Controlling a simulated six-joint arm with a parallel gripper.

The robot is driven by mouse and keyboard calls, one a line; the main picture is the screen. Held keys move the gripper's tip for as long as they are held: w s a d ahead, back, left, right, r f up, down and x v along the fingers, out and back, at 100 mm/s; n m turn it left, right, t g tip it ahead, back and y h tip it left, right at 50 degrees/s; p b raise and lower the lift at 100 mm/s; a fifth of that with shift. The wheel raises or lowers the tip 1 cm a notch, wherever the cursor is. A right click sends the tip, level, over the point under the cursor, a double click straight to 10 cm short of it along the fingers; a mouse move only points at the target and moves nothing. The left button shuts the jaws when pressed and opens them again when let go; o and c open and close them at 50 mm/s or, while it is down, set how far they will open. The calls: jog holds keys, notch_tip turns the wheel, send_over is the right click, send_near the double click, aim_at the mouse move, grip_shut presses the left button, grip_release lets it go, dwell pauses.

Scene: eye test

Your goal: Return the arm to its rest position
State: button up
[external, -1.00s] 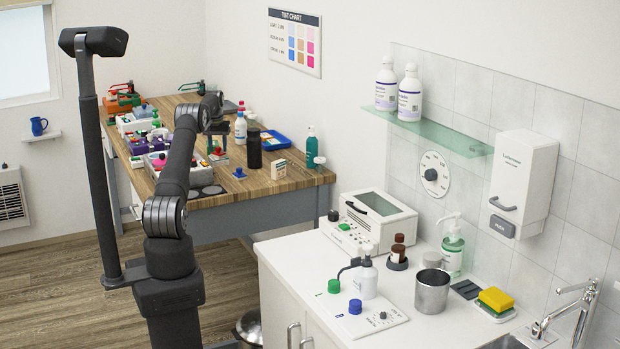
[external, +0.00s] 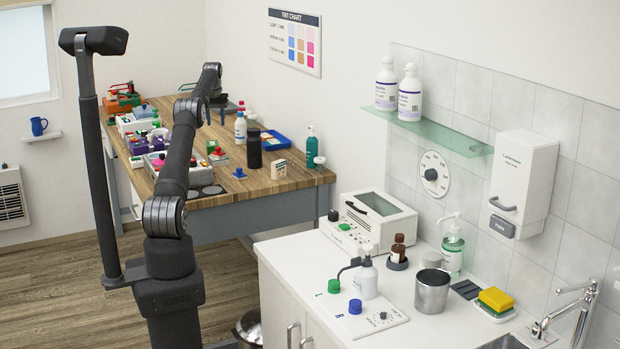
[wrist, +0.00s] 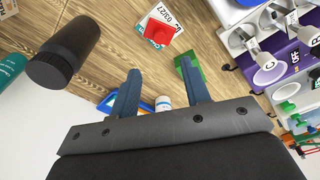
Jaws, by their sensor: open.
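My arm (external: 176,165) reaches up and away over the wooden bench (external: 290,184), its far link raised near the bench's back end. In the wrist view my gripper (wrist: 157,66) has two blue fingers spread wide apart, with nothing between them.
A black cylinder (external: 254,149) stands on the bench; it also shows in the wrist view (wrist: 64,52). Beside it are a white bottle (external: 240,129), a blue tray (external: 275,140) and a teal bottle (external: 312,147). Racks (external: 160,163) crowd the bench's left side. A wall chart (external: 294,43) hangs behind.

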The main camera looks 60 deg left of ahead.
jog(key=shift+r, duration=0.15)
jog(key=f, duration=0.8)
jog(key=a+f, duration=0.1)
jog(key=f, duration=0.3)
jog(key=shift+w+a+f, duration=0.1)
jog(key=shift+w+f, duration=0.25)
notch_tip(320, 180, up, 3)
jog(key=shift+r, duration=0.6)
